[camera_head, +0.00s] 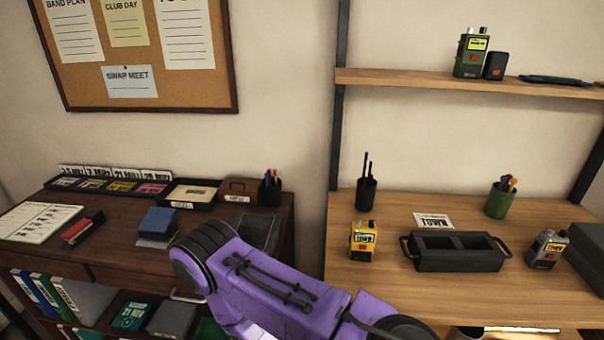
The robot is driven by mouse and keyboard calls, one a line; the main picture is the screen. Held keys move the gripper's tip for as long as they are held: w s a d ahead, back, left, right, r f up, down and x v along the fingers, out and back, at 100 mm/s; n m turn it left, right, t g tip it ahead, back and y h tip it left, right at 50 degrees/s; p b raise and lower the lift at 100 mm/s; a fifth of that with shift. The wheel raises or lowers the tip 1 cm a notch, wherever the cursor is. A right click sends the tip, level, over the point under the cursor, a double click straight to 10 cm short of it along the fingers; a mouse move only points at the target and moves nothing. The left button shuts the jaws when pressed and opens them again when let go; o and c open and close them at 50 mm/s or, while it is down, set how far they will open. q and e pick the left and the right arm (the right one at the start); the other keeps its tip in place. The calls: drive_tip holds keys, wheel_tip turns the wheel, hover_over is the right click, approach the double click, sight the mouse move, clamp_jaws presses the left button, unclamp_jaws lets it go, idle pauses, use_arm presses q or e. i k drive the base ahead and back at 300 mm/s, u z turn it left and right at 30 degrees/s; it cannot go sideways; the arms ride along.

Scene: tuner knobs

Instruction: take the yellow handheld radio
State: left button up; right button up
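The yellow handheld radio (362,241) stands upright on the light wooden desk, near its left edge. It has dark knobs on top and a pale label on its front. A purple arm of mine crosses the bottom middle of the view, in front of and to the left of the radio, without covering it. Neither of my grippers shows in this view.
A black two-slot tray with handles (456,252) sits right of the yellow radio, and a grey radio (547,249) stands beyond it. A green radio (471,53) is on the shelf. Bare desk lies in front.

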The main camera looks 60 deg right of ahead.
sight(361, 232)
drive_tip(key=i, duration=0.55)
drive_tip(key=z, duration=3.65)
drive_tip(key=k, duration=0.85)
drive_tip(key=u, duration=1.3)
drive_tip(key=i, duration=0.5)
